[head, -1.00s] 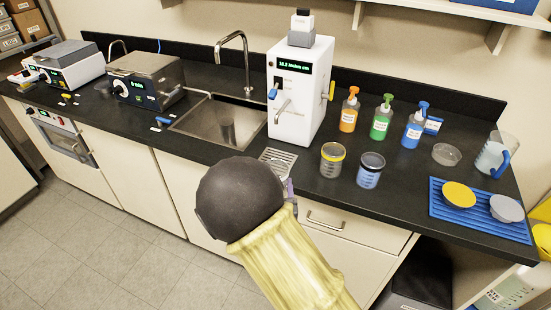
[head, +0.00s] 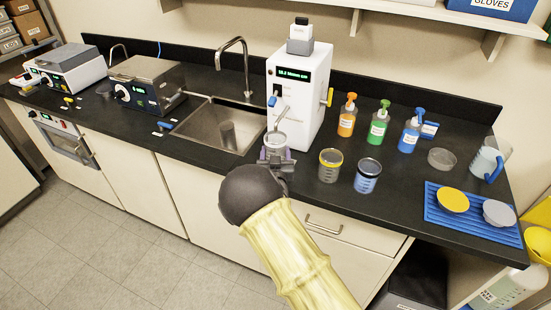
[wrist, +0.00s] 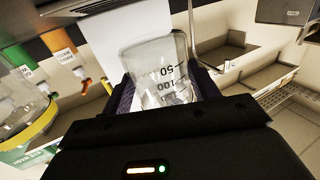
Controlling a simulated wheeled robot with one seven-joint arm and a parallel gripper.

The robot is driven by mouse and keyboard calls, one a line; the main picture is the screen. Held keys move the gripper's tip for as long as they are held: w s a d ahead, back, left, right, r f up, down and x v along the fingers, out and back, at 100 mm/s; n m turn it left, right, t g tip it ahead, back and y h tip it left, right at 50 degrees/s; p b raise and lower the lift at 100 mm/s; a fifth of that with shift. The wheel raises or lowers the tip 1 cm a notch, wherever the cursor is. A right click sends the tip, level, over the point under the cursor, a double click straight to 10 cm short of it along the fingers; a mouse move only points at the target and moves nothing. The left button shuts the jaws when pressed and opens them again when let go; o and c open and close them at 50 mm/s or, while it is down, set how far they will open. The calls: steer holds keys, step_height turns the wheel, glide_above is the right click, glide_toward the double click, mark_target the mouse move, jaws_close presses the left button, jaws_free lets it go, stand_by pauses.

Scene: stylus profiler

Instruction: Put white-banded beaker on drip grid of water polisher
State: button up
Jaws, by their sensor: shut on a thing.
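My gripper (head: 277,158) is shut on a clear beaker (head: 275,142), held upright at the front of the water polisher (head: 312,85), a white unit with a green display. In the wrist view the beaker (wrist: 160,75) sits between the fingers, with black volume marks on its wall and a pale rim. The drip grid is hidden behind my gripper and the beaker in the head view. I cannot tell whether the beaker touches it.
A yellow-banded beaker (head: 330,165) and a dark-blue-banded beaker (head: 367,177) stand just right of my gripper. The sink (head: 222,127) lies to the left.

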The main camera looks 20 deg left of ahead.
steer(key=shift+w+a, duration=0.15)
steer(key=shift+w, duration=0.25)
steer(key=shift+f+p, duration=0.65)
steer(key=shift+f, duration=1.1)
steer(key=shift+f, duration=0.15)
steer(key=o, duration=1.3)
